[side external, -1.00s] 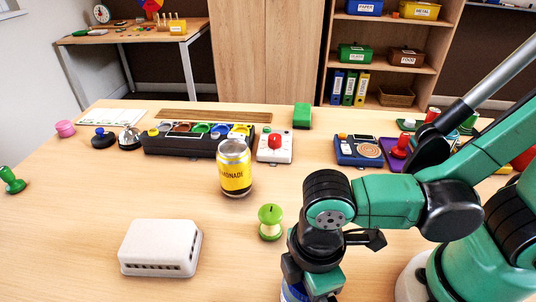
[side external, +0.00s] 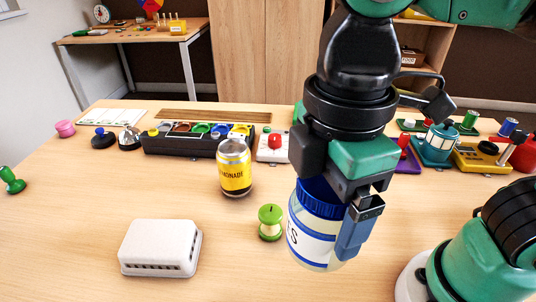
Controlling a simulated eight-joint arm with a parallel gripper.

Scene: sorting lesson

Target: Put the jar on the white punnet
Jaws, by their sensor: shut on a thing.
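The jar (side external: 310,240) has a blue lid, a pale body and a white label with dark blue letters. My gripper (side external: 328,222) is shut on the jar from above and holds it upright, seemingly raised off the table. One finger shows along the jar's right side; the other is mostly hidden. The white punnet (side external: 160,248) sits on the table at the front left, with a flat, closed face up and slots along its lower front edge. Nothing is on it. The jar is to the right of the punnet and apart from it.
A green apple core (side external: 270,222) stands between the punnet and the jar. A yellow lemonade can (side external: 235,168) stands behind. A black tray of coloured pots (side external: 197,140) and a red-button box (side external: 273,146) lie farther back.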

